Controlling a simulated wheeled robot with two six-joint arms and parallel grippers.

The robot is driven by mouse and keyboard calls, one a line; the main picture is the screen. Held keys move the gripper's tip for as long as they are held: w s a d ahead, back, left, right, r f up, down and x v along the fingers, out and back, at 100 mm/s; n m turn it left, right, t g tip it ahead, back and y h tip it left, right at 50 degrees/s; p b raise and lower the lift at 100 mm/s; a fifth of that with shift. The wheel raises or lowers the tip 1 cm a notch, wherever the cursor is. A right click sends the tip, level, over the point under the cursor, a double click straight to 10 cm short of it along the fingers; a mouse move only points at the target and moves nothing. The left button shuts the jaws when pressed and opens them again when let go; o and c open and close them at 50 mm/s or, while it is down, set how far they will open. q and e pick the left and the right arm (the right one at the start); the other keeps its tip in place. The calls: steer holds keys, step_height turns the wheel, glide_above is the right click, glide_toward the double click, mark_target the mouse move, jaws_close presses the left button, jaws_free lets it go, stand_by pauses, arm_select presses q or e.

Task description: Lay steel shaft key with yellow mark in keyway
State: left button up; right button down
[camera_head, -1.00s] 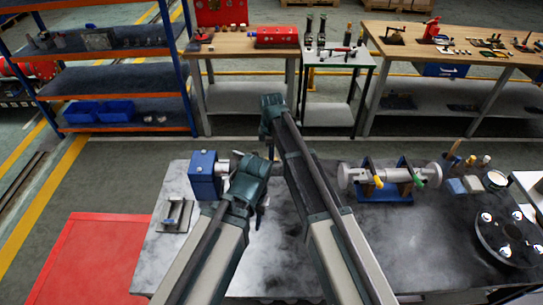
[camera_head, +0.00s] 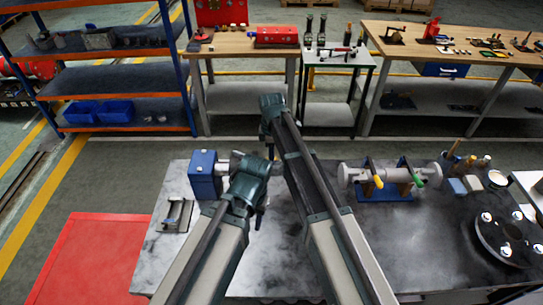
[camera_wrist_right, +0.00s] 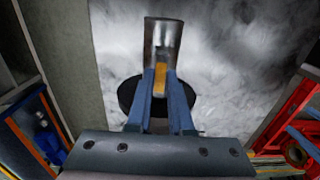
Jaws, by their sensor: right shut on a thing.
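In the right wrist view my right gripper (camera_wrist_right: 161,84) is shut on the steel key with the yellow mark (camera_wrist_right: 161,75). The key lies in line with a slot in a bright steel shaft (camera_wrist_right: 162,38); I cannot tell whether it touches the slot's floor. A dark round disc (camera_wrist_right: 126,94) shows behind the fingers. In the head view a blue block (camera_head: 204,175) with a pale stub stands at the bench's left, and my right gripper (camera_head: 270,152) is small and partly hidden near it. My left arm's wrist hides much there, and its jaws are not clear.
A small grey fixture (camera_head: 177,215) lies at the bench's left edge. A blue stand (camera_head: 384,192) carries a pale cylinder with yellow and green handles. A dark round flange (camera_head: 507,240) lies at the right. The bench middle looks clear.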

steer(key=shift+f+b, duration=0.7)
steer(key=shift+f, duration=0.05)
steer(key=c, duration=0.7)
jaws_free()
steer(key=shift+c, duration=0.2)
steer(key=shift+r, duration=0.15)
step_height(320, 180, up, 14)
steer(key=p, duration=1.3)
steer(key=shift+f+p, duration=0.25)
steer(key=shift+p, duration=0.15)
